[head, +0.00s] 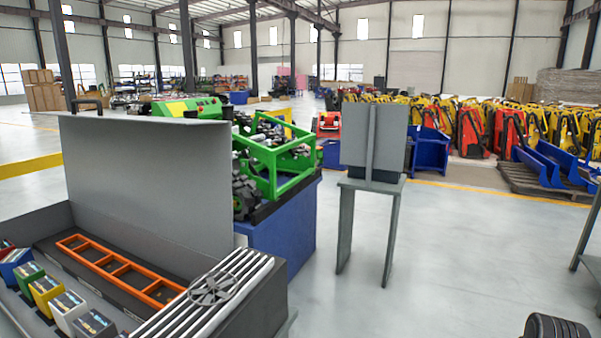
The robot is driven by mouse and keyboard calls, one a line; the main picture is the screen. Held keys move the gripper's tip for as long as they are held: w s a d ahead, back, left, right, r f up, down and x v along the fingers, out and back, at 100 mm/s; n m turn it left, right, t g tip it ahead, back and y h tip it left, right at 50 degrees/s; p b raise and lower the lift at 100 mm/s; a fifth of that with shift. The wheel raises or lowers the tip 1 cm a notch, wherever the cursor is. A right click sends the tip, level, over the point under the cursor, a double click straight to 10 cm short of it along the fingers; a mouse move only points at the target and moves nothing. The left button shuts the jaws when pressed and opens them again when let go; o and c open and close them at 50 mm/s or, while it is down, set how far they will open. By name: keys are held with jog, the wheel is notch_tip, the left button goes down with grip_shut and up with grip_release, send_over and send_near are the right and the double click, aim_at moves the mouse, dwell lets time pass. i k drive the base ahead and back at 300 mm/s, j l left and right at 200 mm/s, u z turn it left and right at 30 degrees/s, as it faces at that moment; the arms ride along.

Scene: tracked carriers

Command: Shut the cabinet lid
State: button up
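A low grey cabinet (262,318) fills the lower left of the head view, and its near parts are cut off by the frame edges. Its flat grey lid (150,185) stands upright along the back, so the cabinet is open. A dark bar handle (88,104) sits on the lid's top edge at the left. Inside lie an orange frame (112,268) with square openings and several coloured boxes (46,290) in a row at the left. My gripper is not in view.
A ribbed silver panel with a grey handwheel (212,289) is at the cabinet's right. Behind stands a blue bench (285,228) with a green frame (275,160). A grey stand (372,187) holds an upright panel. Open floor (440,270) lies right of the cabinet.

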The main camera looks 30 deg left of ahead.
aim_at(170, 178)
jog(key=i+u, duration=0.15)
jog(key=i, duration=0.75)
jog(key=i+l+u, duration=0.15)
jog(key=i, duration=0.7)
jog(key=i+j+u, duration=0.1)
jog(key=i+u, duration=0.95)
jog(key=u, duration=0.15)
jog(key=i+l+u, duration=0.25)
jog(key=u, duration=0.15)
jog(key=i+u, duration=0.15)
jog(key=u, duration=2)
